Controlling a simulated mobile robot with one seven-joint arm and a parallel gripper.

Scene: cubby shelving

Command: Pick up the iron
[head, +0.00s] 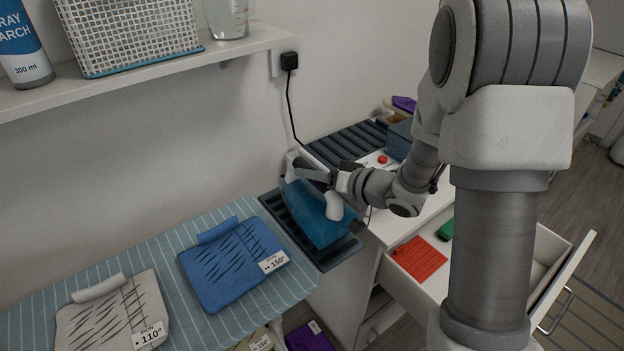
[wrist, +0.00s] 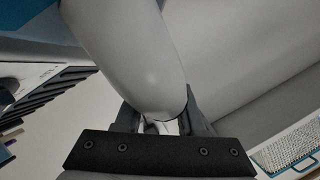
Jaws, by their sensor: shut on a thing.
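The iron (head: 318,218) has a blue body and a white handle. In the head view it is at or just above a dark ribbed rest (head: 352,246) at the right end of the ironing surface; I cannot tell if it touches it. My gripper (head: 312,175) reaches in from the right and is shut on the iron's white handle. In the wrist view the white handle (wrist: 125,50) runs down between the fingers of my gripper (wrist: 160,120). My gripper hides part of the handle in the head view.
The striped ironing surface (head: 130,260) holds a folded blue cloth (head: 230,265) and a beige cloth (head: 115,318), both tagged. An open drawer (head: 490,275) with a red cloth (head: 419,259) is at right. A shelf (head: 150,70) with a basket (head: 130,35) hangs above left. A black cord (head: 290,105) hangs from a wall plug.

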